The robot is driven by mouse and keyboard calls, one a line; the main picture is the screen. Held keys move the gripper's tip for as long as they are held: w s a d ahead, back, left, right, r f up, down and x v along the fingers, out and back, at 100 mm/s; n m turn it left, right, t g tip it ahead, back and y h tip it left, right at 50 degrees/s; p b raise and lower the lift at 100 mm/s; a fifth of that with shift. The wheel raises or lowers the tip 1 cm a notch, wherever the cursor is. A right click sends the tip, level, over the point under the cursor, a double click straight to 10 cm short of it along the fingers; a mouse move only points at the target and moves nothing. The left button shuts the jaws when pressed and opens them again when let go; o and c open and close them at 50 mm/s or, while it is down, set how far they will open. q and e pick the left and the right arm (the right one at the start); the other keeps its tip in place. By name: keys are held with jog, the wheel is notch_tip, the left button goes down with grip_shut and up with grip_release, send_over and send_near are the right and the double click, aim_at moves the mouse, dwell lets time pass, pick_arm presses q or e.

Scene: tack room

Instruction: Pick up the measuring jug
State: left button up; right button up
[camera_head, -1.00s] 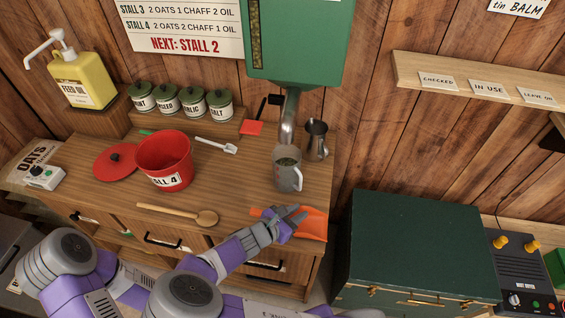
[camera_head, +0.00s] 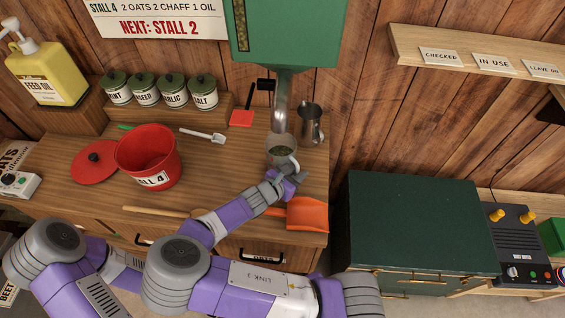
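The measuring jug (camera_head: 279,146) is a translucent grey jug with a side handle and greenish-brown feed inside. It stands upright on the wooden bench under the spout of the green hopper. My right gripper (camera_head: 292,182) is at the jug's near right side, close to its handle. Its fingers overlap the handle area, so I cannot tell whether they touch it or how far they are closed. My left gripper is not in view.
A metal pitcher (camera_head: 311,123) stands right behind the jug, and the hopper spout (camera_head: 281,105) hangs above. An orange scoop (camera_head: 308,214) lies in front. A red bucket (camera_head: 148,160), its lid (camera_head: 95,162) and a wooden spoon (camera_head: 150,211) lie to the left.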

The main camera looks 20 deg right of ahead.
jog(key=shift+c, duration=0.3)
grip_shut()
jog(key=shift+r, duration=0.1)
